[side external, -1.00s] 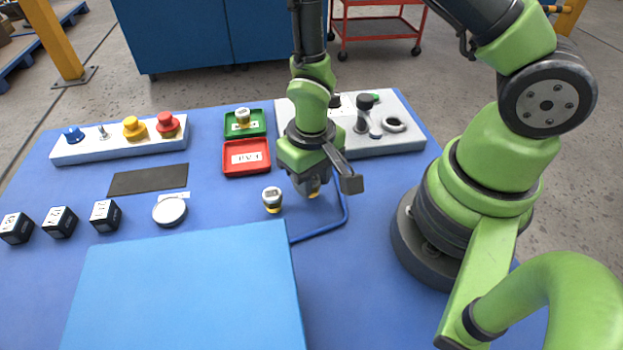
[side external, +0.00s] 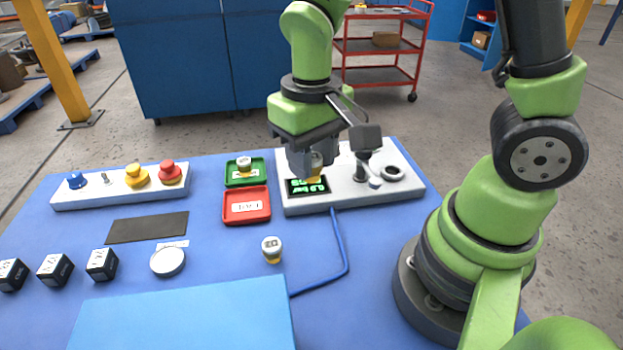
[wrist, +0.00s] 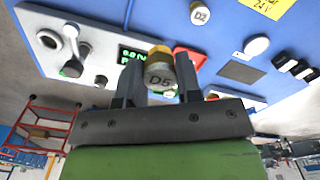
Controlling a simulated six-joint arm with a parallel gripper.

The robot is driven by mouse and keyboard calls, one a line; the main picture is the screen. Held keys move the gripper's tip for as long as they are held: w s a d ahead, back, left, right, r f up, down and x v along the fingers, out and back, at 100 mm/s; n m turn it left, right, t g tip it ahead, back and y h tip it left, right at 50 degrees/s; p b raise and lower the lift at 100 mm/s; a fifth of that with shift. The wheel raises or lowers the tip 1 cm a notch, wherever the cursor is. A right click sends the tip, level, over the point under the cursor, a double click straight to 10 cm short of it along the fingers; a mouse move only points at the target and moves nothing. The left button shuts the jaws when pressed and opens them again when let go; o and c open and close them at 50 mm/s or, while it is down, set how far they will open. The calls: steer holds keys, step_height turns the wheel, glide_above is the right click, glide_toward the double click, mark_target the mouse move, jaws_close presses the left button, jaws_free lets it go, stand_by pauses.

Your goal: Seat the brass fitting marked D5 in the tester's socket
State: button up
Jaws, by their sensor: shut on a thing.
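The brass fitting D5 (wrist: 159,75) has a grey cap with its mark and a brass-coloured body. My gripper (side external: 314,164) is shut on it, and the fitting shows between the fingers (side external: 316,166) in the side view. The fitting is above the white tester (side external: 345,200), close to its lit green display (side external: 307,186). A ring-shaped opening, seemingly the socket, lies at the tester's right end (side external: 392,173); it also shows in the wrist view (wrist: 48,40). The fitting is apart from that ring.
A dark lever post (side external: 363,165) stands between the fitting and the ring. Another fitting, D2 (side external: 271,249), stands on the blue table. A green tray (side external: 236,182) holds a fitting; a red tray (side external: 246,218) holds only a label. A blue cable (side external: 343,255) runs from the tester.

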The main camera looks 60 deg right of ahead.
steer(key=s+d+m, duration=0.3)
steer(key=d+m, duration=0.3)
steer(key=d, duration=0.6)
steer(key=s+d+m, duration=0.2)
steer(key=d+m, duration=0.4)
steer(key=d, duration=0.5)
steer(key=shift+a+f, duration=0.1)
steer(key=shift+f, duration=4.95)
steer(key=shift+f, duration=0.95)
steer(key=o, duration=1.4)
steer(key=shift+o, duration=0.2)
